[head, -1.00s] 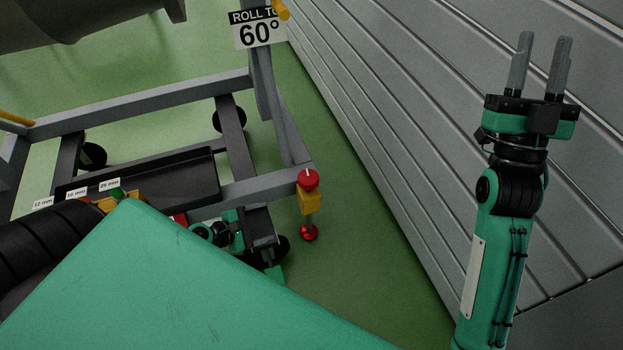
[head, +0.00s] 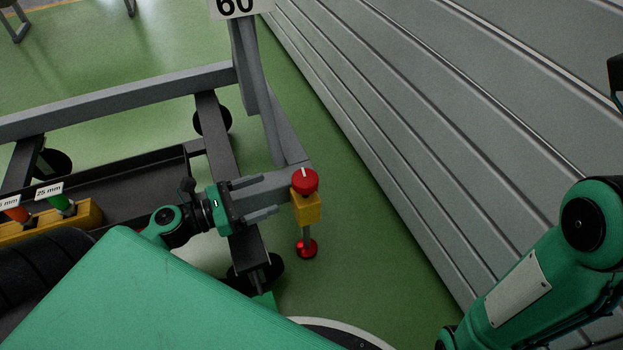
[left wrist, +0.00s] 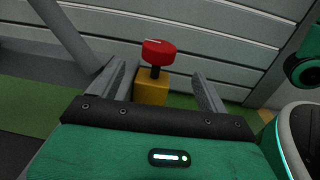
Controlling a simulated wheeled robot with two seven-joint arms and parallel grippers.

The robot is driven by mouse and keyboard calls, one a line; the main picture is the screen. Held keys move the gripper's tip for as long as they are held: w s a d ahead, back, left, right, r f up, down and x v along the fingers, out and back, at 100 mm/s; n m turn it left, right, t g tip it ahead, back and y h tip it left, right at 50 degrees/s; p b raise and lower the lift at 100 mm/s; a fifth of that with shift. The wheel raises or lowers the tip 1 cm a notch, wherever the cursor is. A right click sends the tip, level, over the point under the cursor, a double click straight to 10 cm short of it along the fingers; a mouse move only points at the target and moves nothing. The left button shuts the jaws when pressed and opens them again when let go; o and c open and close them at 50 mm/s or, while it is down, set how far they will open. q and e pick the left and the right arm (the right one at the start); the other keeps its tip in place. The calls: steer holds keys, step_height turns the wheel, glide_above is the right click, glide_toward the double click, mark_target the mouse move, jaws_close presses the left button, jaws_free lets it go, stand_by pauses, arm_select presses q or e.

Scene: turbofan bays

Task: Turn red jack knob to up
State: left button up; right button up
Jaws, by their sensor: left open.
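The red jack knob (head: 305,180) sits on top of a yellow block (head: 307,207) at the end of the grey frame's beam. A white line marks its top and points roughly up in the head view. My left gripper (head: 277,196) is open and empty, just left of the knob, with its fingers pointing toward it. In the left wrist view, the knob (left wrist: 159,52) shows beyond the fingertips and between the two fingers (left wrist: 160,82), not touched by them. My right arm shows at the right edge of the head view, but its gripper is out of frame.
A red foot (head: 306,248) stands on the green floor below the yellow block. The grey frame (head: 110,100) has a dark tray and a yellow rack (head: 80,222) with orange and green handles. A grey ribbed wall (head: 440,120) rises at right; floor between is clear.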

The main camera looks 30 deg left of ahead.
mark_target(312, 174)
arm_select(q)
steer(key=b+x, duration=0.2)
steer(key=x, duration=0.8)
steer(key=shift+w+d+b, duration=0.25)
steer(key=shift+b, duration=0.05)
steer(key=shift+x, duration=1.15)
